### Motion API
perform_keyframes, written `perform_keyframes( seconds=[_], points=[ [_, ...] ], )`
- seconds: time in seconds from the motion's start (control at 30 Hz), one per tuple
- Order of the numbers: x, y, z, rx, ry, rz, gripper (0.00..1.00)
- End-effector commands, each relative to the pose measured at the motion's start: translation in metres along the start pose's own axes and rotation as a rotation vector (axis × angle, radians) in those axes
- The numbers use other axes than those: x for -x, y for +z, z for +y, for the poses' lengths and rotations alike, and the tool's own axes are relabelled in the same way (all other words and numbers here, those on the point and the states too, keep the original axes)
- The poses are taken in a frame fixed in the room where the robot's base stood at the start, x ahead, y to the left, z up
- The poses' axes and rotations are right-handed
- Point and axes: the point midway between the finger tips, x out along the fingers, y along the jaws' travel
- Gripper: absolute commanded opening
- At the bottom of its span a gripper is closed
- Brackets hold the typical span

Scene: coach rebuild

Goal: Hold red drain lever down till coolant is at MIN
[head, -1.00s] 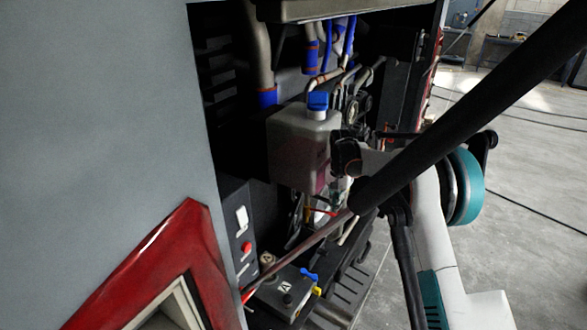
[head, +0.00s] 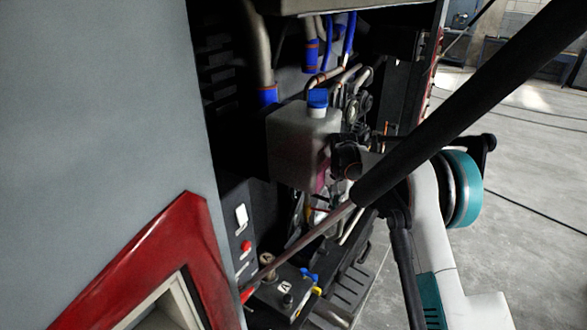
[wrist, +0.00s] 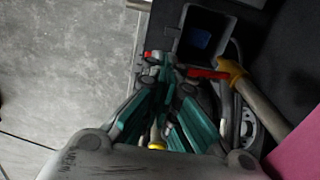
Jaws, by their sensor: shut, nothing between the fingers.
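The grey translucent coolant tank (head: 290,150) with a blue cap (head: 317,98) hangs in the open bay in the head view. Pink shows low at its right side; I cannot read a MIN mark. A pink surface (wrist: 300,150) fills the wrist view's lower right. The red lever (wrist: 205,73) runs from a yellow fitting (wrist: 232,70) towards my fingertips. My gripper (wrist: 168,66) has its teal fingers shut and empty, with the tips over or against the lever; contact is not clear. In the head view my arm and the strut largely hide the gripper and lever.
A black strut (head: 455,105) crosses diagonally in front of the bay. Below the tank are a dark box (head: 283,290) and a panel with a red button (head: 246,246). A red-framed panel (head: 150,255) stands at left. Open grey floor (head: 525,215) lies at right.

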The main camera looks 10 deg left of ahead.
Motion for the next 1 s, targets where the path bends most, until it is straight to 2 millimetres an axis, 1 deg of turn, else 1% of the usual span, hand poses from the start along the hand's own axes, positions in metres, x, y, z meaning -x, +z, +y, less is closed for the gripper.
perform_keyframes(
  seconds=[1.0],
  points=[
    [-0.029, 0.000, -0.001, 0.001, -0.001, 0.000, 0.00]
  ],
)
